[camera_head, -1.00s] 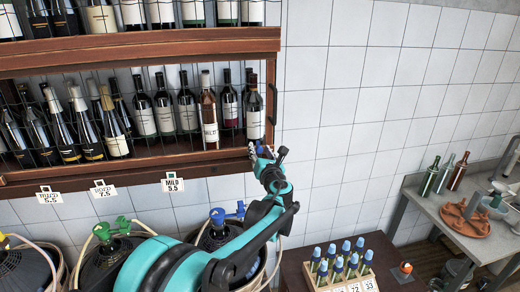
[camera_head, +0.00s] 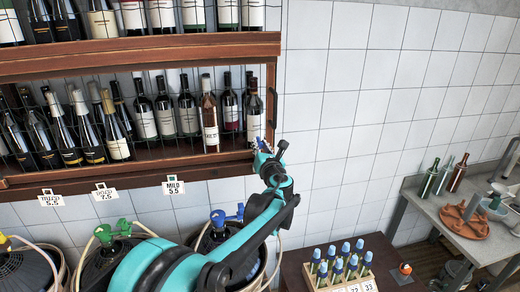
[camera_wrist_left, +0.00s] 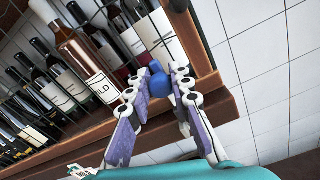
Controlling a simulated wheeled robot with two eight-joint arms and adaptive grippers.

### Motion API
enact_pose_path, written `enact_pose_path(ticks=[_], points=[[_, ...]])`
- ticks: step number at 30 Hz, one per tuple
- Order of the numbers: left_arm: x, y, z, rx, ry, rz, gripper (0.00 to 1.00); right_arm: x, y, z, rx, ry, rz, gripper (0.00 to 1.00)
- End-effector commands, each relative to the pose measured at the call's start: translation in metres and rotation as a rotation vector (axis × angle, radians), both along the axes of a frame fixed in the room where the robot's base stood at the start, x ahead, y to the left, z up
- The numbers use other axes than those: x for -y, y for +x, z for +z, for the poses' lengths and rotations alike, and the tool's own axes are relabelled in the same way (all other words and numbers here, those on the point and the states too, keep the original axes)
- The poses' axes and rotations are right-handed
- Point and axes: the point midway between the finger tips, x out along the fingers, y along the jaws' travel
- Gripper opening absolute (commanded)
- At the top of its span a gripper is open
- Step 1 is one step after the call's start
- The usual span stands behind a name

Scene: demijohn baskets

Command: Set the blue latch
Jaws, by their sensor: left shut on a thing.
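The blue latch (camera_wrist_left: 172,92) shows in the left wrist view as a rounded blue piece at the right end of the wooden shelf's front edge. My left gripper (camera_wrist_left: 170,78) is shut on it, with a purple-padded finger on each side. In the head view my left gripper (camera_head: 262,148) is at the lower right corner of the shelf (camera_head: 130,172). The latch is mostly hidden by the fingers there, so its exact position is hard to tell. My right gripper is not in view.
Wine bottles (camera_head: 145,118) stand behind thin wires on the shelf, close to the gripper. Price tags (camera_head: 173,186) hang below. Demijohns with a green tap (camera_head: 112,232) and a blue tap (camera_head: 225,215) stand under my arm. A crate of blue-capped bottles (camera_head: 345,280) is right. The tiled wall is clear.

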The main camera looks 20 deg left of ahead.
Motion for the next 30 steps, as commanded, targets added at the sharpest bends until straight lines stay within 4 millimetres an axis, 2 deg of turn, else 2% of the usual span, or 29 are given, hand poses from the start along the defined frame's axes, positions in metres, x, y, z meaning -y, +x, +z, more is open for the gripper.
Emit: enact_pose_path(ticks=[5, 6, 8, 17, 20, 23, 30], points=[[-0.001, 0.001, 0.003, 0.001, 0.009, -0.001, 0.00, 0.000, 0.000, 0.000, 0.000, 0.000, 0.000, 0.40], [-0.001, 0.001, 0.003, 0.001, 0.009, -0.001, 0.28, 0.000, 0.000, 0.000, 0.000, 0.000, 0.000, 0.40], [-0.001, 0.001, 0.003, 0.001, 0.009, -0.001, 0.42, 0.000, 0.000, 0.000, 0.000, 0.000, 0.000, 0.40], [0.000, 0.000, 0.002, 0.001, 0.006, 0.000, 0.42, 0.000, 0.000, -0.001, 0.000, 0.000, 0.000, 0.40], [0.004, -0.006, 0.002, 0.001, 0.006, -0.001, 0.42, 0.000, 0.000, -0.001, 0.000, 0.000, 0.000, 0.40], [0.012, -0.019, 0.002, 0.001, 0.006, -0.003, 0.42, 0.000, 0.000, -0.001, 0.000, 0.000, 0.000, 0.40], [0.037, -0.066, 0.002, 0.001, 0.006, -0.003, 0.42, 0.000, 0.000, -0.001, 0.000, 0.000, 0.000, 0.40]])
